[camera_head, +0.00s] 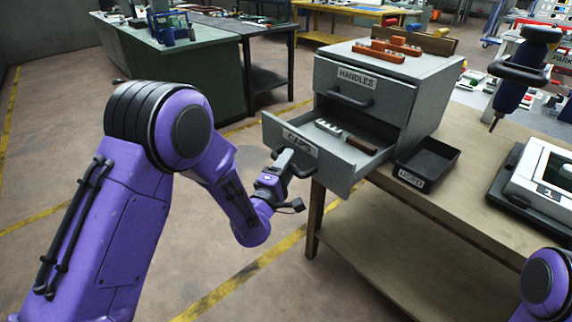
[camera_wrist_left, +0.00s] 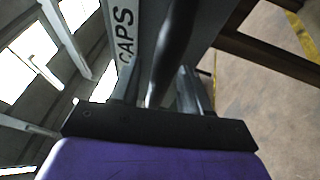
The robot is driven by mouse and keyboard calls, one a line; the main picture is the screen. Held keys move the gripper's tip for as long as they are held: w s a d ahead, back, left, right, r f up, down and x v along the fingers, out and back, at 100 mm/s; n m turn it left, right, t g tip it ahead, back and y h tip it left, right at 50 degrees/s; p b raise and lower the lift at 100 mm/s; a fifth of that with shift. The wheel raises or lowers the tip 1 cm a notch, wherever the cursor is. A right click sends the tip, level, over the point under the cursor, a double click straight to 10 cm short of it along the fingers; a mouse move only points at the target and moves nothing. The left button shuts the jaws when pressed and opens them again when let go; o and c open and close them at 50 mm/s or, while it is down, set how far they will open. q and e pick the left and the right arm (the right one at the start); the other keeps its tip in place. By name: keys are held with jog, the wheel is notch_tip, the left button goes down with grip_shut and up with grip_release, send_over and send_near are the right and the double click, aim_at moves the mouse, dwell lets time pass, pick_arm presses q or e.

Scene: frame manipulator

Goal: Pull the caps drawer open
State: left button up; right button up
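The caps drawer (camera_head: 341,167) is the lower drawer of a grey cabinet on the workbench. It stands pulled well out, with its inside showing. White caps and a dark brown block lie in it. Its front carries the label CAPS, which also shows in the left wrist view (camera_wrist_left: 125,35). My left gripper (camera_head: 285,160) is at the drawer's dark bar handle (camera_head: 305,171). Finger contact is partly hidden. My right gripper is out of view.
The HANDLES drawer (camera_head: 357,83) above is shut. Orange parts (camera_head: 390,50) lie on the cabinet top. A black tray (camera_head: 428,163) sits on the bench to the right, close beside the open drawer. The floor in front of the drawer is clear.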

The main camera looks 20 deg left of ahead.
pick_arm(q)
jog(key=d+b+v, duration=0.1)
jog(key=b+v, duration=0.1)
jog(key=v, duration=0.8)
jog(key=shift+s+a+b, duration=0.25)
jog(key=shift+a+b, duration=0.15)
jog(key=shift+a, duration=0.1)
